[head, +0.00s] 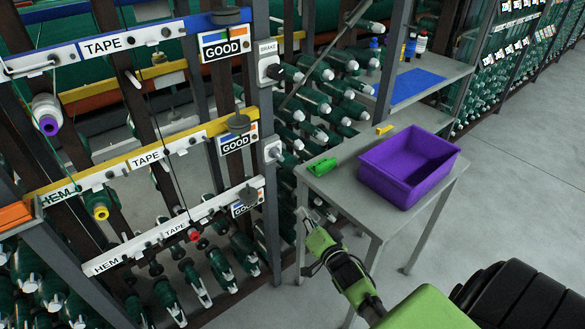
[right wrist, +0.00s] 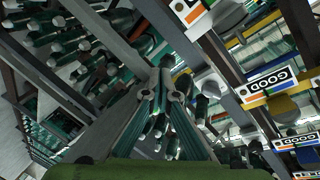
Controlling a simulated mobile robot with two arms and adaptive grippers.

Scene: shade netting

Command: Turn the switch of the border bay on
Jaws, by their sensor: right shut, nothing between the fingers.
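No label reading "border" is legible in either view. On the grey post of the rack is a pale box with a dark knob (head: 269,69), under a small plate that seems to read "BRAKE". A second similar pale box (head: 273,151) sits lower on the same post. I cannot tell which one, if either, is the border bay's switch, or its setting. My right gripper (head: 311,216) is shut and empty, low beside the near left side of the small table, below and apart from both boxes. In the right wrist view its fingers (right wrist: 165,100) point toward the rack. My left gripper is out of view.
The rack carries blue, yellow and white rails (head: 165,240) with TAPE, HEM and GOOD labels. A grey table (head: 418,212) holds a purple bin (head: 408,165), a green item (head: 322,166) and a yellow one (head: 384,129). Several green spools fill the rack. The floor at right is clear.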

